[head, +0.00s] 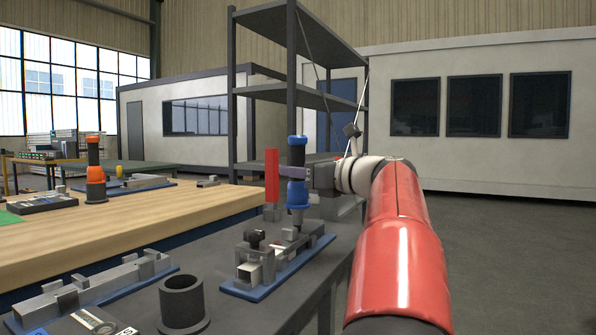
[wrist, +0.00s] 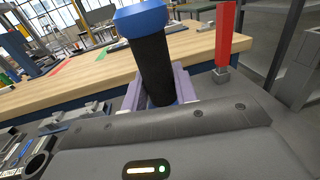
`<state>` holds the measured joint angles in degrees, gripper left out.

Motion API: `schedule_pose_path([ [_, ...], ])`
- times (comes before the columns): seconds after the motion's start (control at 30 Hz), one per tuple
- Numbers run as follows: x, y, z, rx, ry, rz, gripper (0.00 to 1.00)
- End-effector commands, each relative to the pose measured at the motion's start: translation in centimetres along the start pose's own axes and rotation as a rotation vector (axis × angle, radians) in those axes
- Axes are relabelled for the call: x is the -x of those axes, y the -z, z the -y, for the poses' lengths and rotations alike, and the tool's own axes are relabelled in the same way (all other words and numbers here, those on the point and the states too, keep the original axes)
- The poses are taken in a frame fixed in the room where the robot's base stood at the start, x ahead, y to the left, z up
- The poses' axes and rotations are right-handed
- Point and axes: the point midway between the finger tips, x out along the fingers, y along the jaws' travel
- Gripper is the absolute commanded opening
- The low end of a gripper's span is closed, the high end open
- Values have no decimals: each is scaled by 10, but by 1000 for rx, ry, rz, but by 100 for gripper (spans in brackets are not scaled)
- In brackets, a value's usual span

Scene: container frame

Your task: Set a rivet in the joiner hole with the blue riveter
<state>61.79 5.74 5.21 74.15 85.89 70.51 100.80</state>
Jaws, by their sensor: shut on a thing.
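The blue riveter (head: 298,196) stands upright in my gripper (head: 290,172), with blue parts above and below a dark grip. In the wrist view its dark body (wrist: 153,70) and blue top (wrist: 141,20) rise between the purple fingers of my gripper (wrist: 158,92), which are shut on it. The riveter's nose points down over the right end of a grey metal fixture (head: 268,252) on a blue base plate (head: 265,287). I cannot tell whether the nose touches it. The joiner hole and any rivet are too small or hidden to see.
A dark cylindrical holder (head: 182,303), open and empty at the top, stands in front left of the fixture. Another fixture on a blue plate (head: 95,290) lies farther left. A red block (head: 272,176) stands behind the riveter. An orange riveter (head: 95,172) stands on the wooden table (head: 150,226).

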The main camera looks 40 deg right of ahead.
Motion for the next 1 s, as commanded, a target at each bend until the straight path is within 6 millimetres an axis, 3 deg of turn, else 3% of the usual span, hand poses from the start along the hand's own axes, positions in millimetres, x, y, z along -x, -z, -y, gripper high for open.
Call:
schedule_pose_path([
  [1.0,0,7,-1,1,0,2,9],
])
